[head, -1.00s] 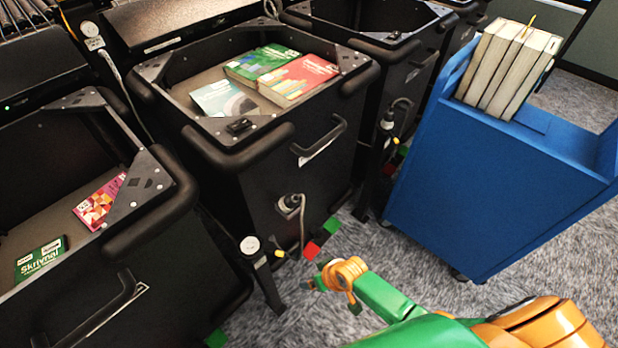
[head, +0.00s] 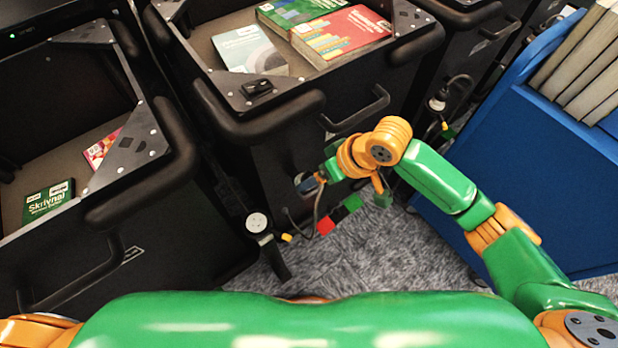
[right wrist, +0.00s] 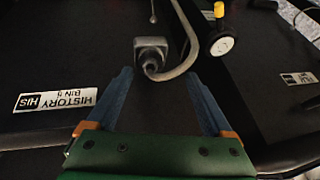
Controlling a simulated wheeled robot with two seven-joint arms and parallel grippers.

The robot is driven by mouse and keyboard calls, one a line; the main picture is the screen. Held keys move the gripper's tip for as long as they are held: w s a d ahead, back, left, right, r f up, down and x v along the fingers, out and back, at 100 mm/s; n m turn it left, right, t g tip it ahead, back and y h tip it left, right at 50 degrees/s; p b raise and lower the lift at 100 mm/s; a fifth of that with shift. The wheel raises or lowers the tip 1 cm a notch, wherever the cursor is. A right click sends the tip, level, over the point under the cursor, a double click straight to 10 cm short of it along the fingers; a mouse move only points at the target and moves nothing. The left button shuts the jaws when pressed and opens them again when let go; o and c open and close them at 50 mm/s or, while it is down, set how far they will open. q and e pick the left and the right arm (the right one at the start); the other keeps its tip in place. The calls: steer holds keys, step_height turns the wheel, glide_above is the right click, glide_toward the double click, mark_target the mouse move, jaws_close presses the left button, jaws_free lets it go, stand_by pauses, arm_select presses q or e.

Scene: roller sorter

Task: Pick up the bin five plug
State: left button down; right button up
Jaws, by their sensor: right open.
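The bin five plug (right wrist: 150,54) is a grey block with a pale cable curving up from it. It sits on the dark front face of the bin labelled "HISTORY BIN 5" (right wrist: 58,98). My right gripper (right wrist: 158,74) is open, its two blue fingers pointing at the plug. The plug is just beyond the fingertips and roughly between them, with nothing held. In the head view my right gripper (head: 314,181) is at the front of the middle black bin (head: 270,135), largely covering the plug. My left gripper is out of view.
Another black bin (head: 60,240) is at the left, and a blue book cart (head: 540,170) is at the right. Books lie inside the bins. Grey carpet shows below.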

steer(key=shift+h, duration=0.3)
steer(key=f, duration=0.1)
steer(key=w+a+f, duration=0.1)
steer(key=f, duration=0.1)
steer(key=w+f+b, duration=0.1)
steer(key=shift+w+a+f, duration=0.15)
steer(key=shift+w+f, duration=0.05)
steer(key=shift+f, duration=0.05)
steer(key=shift+w+a+f, duration=0.1)
steer(key=shift+f, duration=0.2)
jaws_close()
steer(key=shift+r, duration=0.15)
